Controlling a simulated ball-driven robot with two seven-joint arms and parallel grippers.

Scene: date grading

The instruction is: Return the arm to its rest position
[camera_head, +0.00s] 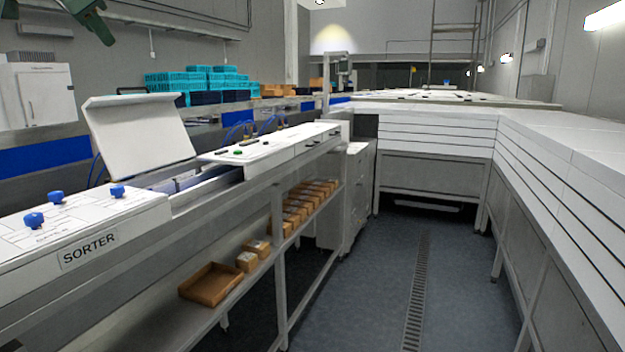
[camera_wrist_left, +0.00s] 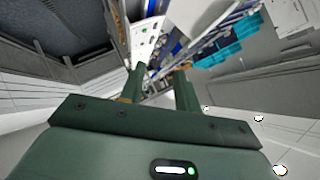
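My left gripper (camera_head: 92,18) is at the top left corner of the head view, cut off by the upper edge, high above the sorter line. In the left wrist view the same gripper (camera_wrist_left: 159,78) shows two dark green fingers standing apart with nothing between them. My right gripper is in neither view.
The white sorter (camera_head: 120,225) with its raised lid (camera_head: 140,135) and blue knobs runs along the left. An open brown box (camera_head: 211,284) lies on the shelf below. Teal crates (camera_head: 190,82) are stacked behind. White benches (camera_head: 570,170) line the right. The floor aisle (camera_head: 385,270) is clear.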

